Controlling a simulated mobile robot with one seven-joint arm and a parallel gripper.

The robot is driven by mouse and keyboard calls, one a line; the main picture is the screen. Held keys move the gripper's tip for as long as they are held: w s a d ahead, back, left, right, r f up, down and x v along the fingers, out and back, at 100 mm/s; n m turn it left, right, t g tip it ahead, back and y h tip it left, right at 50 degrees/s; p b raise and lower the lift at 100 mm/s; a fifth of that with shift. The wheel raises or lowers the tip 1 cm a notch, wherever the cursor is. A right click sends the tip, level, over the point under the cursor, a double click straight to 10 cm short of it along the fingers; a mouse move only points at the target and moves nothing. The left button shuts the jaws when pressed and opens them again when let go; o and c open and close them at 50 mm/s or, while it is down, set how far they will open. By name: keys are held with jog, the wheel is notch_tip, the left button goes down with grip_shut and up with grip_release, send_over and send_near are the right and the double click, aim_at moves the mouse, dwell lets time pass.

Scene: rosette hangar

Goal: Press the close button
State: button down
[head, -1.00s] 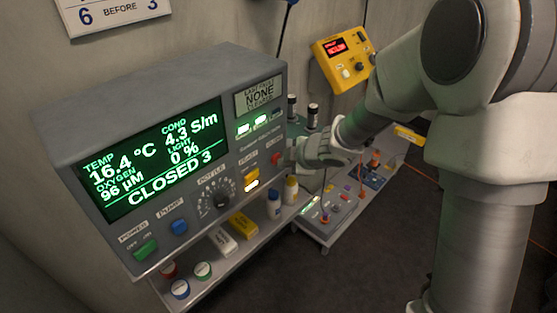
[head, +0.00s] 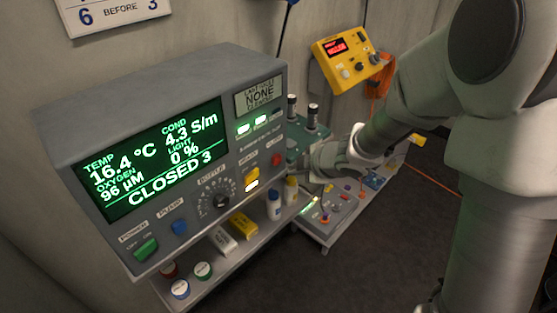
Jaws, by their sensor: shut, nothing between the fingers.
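The grey control box (head: 140,72) stands at the left with a green screen (head: 152,160) reading "CLOSED 3". On its front I see a red button (head: 277,159), a yellow button (head: 252,174) with a lit strip below it, a black dial (head: 221,200), a blue button (head: 180,227) and a green switch (head: 146,249). The small labels are too blurred to tell which is the close button. My gripper (head: 314,166) is shut and empty, to the right of the red button and apart from the box front. Its fingertips are hard to make out.
Several bottles and jars, including a blue-capped bottle (head: 274,204), stand on the shelf (head: 233,260) under the box. A yellow device (head: 346,60) is on the wall behind. A low bench (head: 326,240) with small parts lies beyond my gripper. The floor in front is clear.

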jog(key=shift+s+d, duration=0.9)
jog(key=shift+d, duration=0.25)
jog(key=s+d+r+m+t+h, duration=0.1)
jog(key=s+d+r+m+h, duration=0.25)
jog(key=d+r+m, duration=0.3)
jog(key=s+d+r+m+t+h, duration=0.1)
jog(key=s+d+r+m+h, duration=0.1)
jog(key=d+r+m+h, duration=0.35)
jog(key=s+r+m+g+y, duration=0.3)
jog(key=s+m, duration=0.5)
jog(key=s, duration=0.9)
jog(key=shift+s+d+r, duration=0.4)
jog(key=shift+d+r, duration=0.05)
jog(key=shift+r, duration=0.1)
